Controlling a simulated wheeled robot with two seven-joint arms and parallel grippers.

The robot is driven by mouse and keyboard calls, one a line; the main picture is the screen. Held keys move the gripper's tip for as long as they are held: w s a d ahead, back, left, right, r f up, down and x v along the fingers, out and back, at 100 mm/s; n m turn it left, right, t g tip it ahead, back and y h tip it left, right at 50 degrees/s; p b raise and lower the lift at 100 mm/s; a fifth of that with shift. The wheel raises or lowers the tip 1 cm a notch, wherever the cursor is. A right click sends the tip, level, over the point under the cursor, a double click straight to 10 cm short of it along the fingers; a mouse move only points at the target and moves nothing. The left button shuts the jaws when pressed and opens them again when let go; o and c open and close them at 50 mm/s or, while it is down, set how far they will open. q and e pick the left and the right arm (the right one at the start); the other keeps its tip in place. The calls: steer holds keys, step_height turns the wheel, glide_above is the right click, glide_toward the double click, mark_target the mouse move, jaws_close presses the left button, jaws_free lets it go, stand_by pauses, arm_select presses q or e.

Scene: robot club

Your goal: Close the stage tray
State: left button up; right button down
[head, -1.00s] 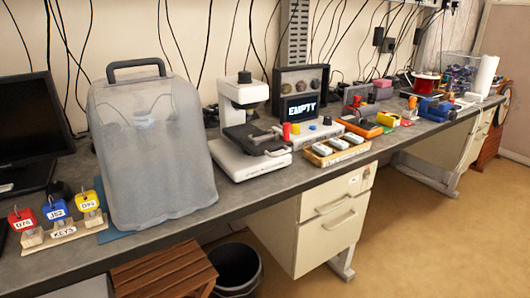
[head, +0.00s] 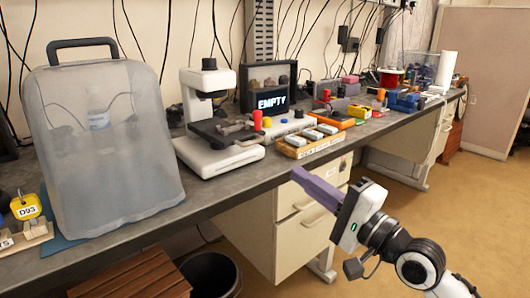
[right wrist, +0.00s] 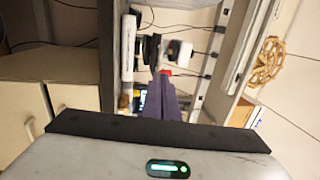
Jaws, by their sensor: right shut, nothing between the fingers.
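The stage tray (head: 226,133) is a dark flat plate on a white microscope-like instrument (head: 205,158) on the bench. It sticks out toward the front and right over the white base, under the instrument's head. My right gripper (head: 300,176) has purple fingers, shut and empty. It is in front of the bench edge, to the right of and lower than the tray, and apart from it. The right wrist view shows its purple fingers (right wrist: 162,98) together; I cannot make out the tray there. My left gripper is not in view.
A translucent cover (head: 105,175) with a bottle inside stands left of the instrument. A display (head: 270,101) reading EMPTY stands behind. A wooden rack (head: 308,146) with several pale blocks is right of the tray. A drawer cabinet (head: 310,215) is below the bench.

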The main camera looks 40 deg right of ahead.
glide_toward(255, 143)
steer(key=w, duration=0.3)
steer(key=w+r, duration=0.1)
steer(key=w, duration=0.1)
steer(key=shift+w+a+p, duration=0.15)
steer(key=shift+a+p, duration=0.1)
steer(key=shift+p, duration=0.15)
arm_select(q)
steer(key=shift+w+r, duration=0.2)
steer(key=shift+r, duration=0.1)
arm_select(e)
steer(key=shift+w+a, duration=0.1)
steer(key=shift+w, duration=0.45)
